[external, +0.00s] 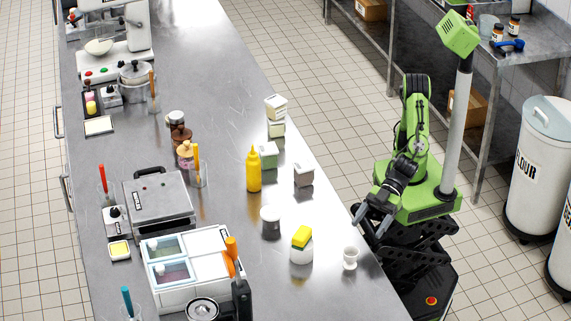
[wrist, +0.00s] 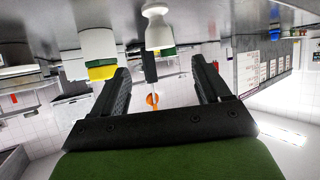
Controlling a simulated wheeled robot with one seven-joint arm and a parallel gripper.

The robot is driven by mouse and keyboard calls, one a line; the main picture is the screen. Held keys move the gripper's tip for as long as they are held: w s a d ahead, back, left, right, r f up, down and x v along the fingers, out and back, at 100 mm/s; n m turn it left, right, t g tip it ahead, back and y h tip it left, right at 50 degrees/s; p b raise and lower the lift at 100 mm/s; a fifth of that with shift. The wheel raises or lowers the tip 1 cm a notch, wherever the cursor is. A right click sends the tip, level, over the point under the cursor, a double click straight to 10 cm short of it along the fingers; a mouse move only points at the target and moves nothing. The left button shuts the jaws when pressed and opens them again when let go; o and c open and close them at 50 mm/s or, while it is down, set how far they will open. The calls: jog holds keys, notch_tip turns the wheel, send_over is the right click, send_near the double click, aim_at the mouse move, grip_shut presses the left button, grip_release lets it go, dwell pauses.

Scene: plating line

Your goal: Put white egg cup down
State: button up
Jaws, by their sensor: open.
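The white egg cup (external: 350,258) stands upright on the steel counter (external: 330,285), near its right edge. In the wrist view, which is upside down, the egg cup (wrist: 158,30) shows at top centre, just beyond the fingertips and between their lines. My gripper (external: 370,220) is at the counter's right edge in the external view, behind and to the right of the egg cup. Its two fingers (wrist: 160,68) are apart in the wrist view, with nothing between them. The egg cup is clear of both fingers.
A white container with a yellow sponge-like top (external: 301,246) stands left of the egg cup. Bare counter surrounds the egg cup.

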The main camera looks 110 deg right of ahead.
jog(key=w+d+r+m+h, duration=0.1)
jog(key=d+r+h, duration=0.1)
jog(key=d, duration=0.5)
jog(key=w+d+r+m+h, duration=0.1)
jog(key=w+d+r+m, duration=0.1)
jog(key=d, duration=0.6)
jog(key=s+d+r+m+g+h, duration=0.1)
jog(key=s+d+h, duration=0.15)
jog(key=d, duration=0.45)
jog(key=s+d+m+g+h, duration=0.1)
jog(key=s+d, duration=0.2)
jog(key=d, duration=0.5)
jog(key=s+d+f+m+g, duration=0.1)
jog(key=s+d, duration=0.3)
jog(key=s, duration=0.3)
jog(key=s+d+f+g, duration=0.1)
jog(key=s+d, duration=0.3)
jog(key=s, duration=0.4)
jog(key=shift+d+m+g, duration=0.25)
jog(key=shift+m+g, duration=0.15)
jog(key=shift+g, duration=0.2)
jog(key=shift+s+h, duration=0.1)
jog(key=shift+h, duration=0.15)
notch_tip(320, 180, up, 10)
jog(key=p, duration=1)
jog(key=shift+r, duration=0.1)
